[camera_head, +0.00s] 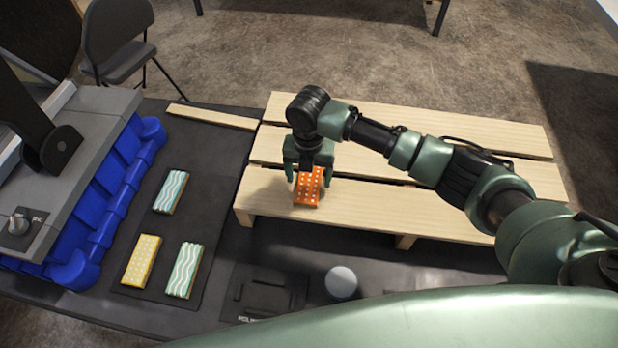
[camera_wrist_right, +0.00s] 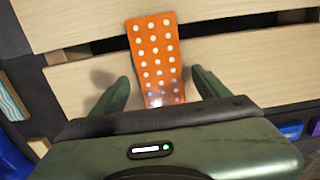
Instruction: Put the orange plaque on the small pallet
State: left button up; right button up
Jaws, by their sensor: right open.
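The orange plaque (camera_head: 308,190) with white dots lies on the front slats of the small wooden pallet (camera_head: 450,215), near its left end. My right gripper (camera_head: 307,183) is just above the plaque, pointing down. In the right wrist view the plaque (camera_wrist_right: 155,58) lies between and beyond the two open fingers (camera_wrist_right: 160,90), with a gap on each side. The pallet slats (camera_wrist_right: 240,60) show beneath it. The plaque's near end is partly hidden behind the gripper body. My left gripper is not in view.
On the dark mat left of the pallet lie a yellow dotted plaque (camera_head: 141,260) and two teal wavy plaques (camera_head: 171,191) (camera_head: 185,270). A blue bin (camera_head: 100,215) stands farther left. A grey round object (camera_head: 341,283) is in front of the pallet. The pallet's right part is clear beneath my arm.

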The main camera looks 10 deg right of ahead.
aim_at(309, 182)
notch_tip(309, 182, up, 11)
jog(key=b, duration=0.1)
jog(key=shift+f, duration=0.1)
dwell(0.6)
